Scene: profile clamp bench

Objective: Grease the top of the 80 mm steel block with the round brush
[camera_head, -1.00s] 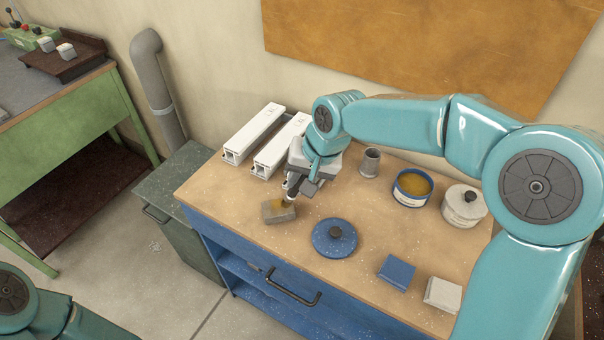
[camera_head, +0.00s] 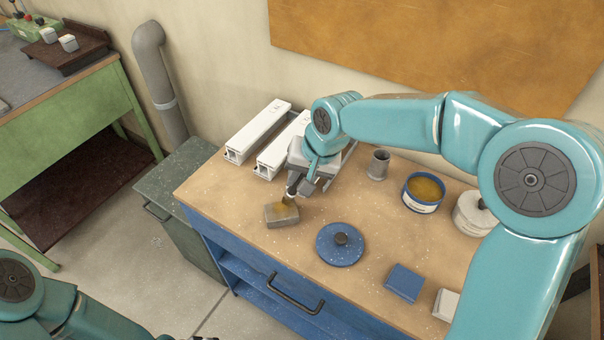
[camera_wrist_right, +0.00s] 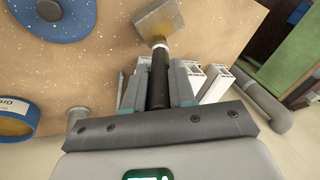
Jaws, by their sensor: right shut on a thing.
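The steel block (camera_head: 281,216) is a small grey block on the wooden bench top, near its front left edge. It also shows at the top of the right wrist view (camera_wrist_right: 158,20), with a yellow-brown tint on its face. My right gripper (camera_head: 297,188) is shut on the dark handle of the round brush (camera_wrist_right: 159,82). The brush points down, and its yellowish tip is at the back right edge of the block's top; I cannot tell if it touches.
An open blue tin (camera_head: 423,193) holds yellow-brown grease. A blue lid (camera_head: 340,244), a blue block (camera_head: 404,282), a grey cup (camera_head: 378,165) and a white lidded pot (camera_head: 473,214) stand on the bench. White profiles (camera_head: 258,130) lie behind. Bench wood left of the steel block is clear.

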